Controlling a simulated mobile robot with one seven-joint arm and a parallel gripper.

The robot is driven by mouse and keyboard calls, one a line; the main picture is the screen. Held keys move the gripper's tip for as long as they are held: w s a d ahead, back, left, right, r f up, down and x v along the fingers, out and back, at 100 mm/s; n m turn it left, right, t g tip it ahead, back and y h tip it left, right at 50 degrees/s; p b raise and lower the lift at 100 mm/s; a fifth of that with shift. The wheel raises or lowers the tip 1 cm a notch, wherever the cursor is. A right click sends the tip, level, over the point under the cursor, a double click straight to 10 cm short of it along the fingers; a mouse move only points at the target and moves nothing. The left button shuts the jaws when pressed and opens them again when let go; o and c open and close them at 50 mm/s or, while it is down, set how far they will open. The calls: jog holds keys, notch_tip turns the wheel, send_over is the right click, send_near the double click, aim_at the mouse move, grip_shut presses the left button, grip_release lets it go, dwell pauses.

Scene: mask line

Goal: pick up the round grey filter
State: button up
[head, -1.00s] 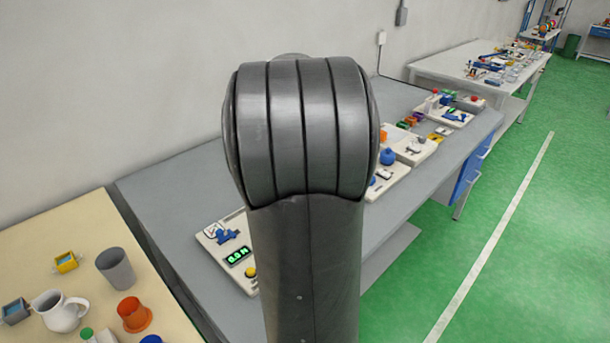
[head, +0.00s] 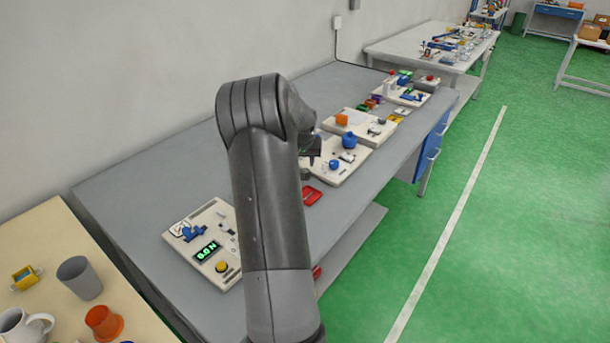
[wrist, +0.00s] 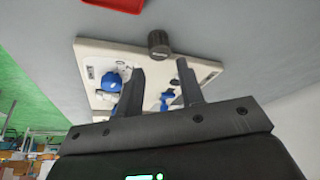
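A short dark grey round cylinder (wrist: 158,43), which looks like the round grey filter, shows in the wrist view near the edge of a pale board (wrist: 96,52). In the head view my arm hides part of the bench, and the fingers cannot be made out clearly.
The grey bench (head: 130,180) carries a board with a green display (head: 207,250) and boards with blue parts (head: 349,142). A red tray (head: 312,195) lies beside my arm and also shows in the wrist view (wrist: 115,3). A grey cup (head: 80,278) stands on the beige table.

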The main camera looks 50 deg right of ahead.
aim_at(305, 171)
jog(key=shift+x, duration=2.8)
jog(key=shift+d, duration=0.1)
jog(key=c, duration=0.6)
